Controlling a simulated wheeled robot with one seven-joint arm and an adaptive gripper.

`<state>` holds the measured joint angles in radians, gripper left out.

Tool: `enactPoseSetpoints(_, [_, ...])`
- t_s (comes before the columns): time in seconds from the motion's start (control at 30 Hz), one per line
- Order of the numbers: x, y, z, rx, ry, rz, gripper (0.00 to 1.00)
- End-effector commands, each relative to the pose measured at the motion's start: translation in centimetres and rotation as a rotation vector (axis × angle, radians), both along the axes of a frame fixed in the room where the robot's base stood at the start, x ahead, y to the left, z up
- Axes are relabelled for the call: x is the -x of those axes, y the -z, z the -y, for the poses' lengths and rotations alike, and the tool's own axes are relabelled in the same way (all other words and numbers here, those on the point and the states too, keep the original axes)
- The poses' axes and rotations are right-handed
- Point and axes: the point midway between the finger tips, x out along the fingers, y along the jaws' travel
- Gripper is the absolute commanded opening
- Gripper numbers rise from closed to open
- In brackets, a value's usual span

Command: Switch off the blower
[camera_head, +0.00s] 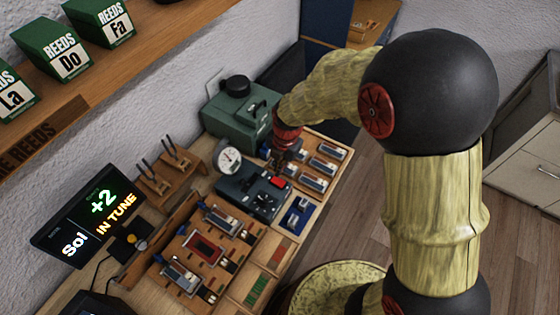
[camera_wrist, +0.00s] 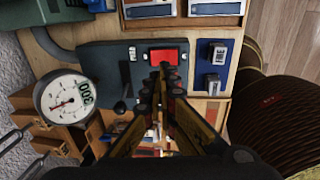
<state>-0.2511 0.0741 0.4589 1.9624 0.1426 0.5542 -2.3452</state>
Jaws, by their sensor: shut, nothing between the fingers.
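A dark blue-grey control box (camera_head: 238,190) stands on the bench, with a bright red rocker switch (camera_head: 280,182) and a black knob on top. In the wrist view the red switch (camera_wrist: 163,57) lies just beyond the tips of my gripper (camera_wrist: 163,74). The fingers are together and empty, pointing down at the box. Whether they touch the switch I cannot tell. In the head view my gripper (camera_head: 280,160) is dark and partly hidden. A green machine (camera_head: 235,118) with a black cap, perhaps the blower, stands behind the box.
A round gauge (camera_head: 228,160) stands beside the box; the wrist view shows it too (camera_wrist: 67,100). Reed trays (camera_head: 318,167) lie to the right, a wooden jig (camera_head: 205,248) in front. A display (camera_head: 90,220) reads "Sol +2 IN TUNE".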

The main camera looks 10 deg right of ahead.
Motion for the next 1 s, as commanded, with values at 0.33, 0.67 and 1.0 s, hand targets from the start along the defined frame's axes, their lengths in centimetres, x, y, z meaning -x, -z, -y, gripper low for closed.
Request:
enactPoseSetpoints(0.33, [-0.4,6.0,-0.6,0.000,-0.001,-0.001,0.00])
enactPoseSetpoints(0.67, [-0.6,7.4,-0.7,0.000,-0.001,0.001,0.00])
enactPoseSetpoints(1.0, [-0.6,7.5,-0.8,0.000,-0.001,0.001,0.00])
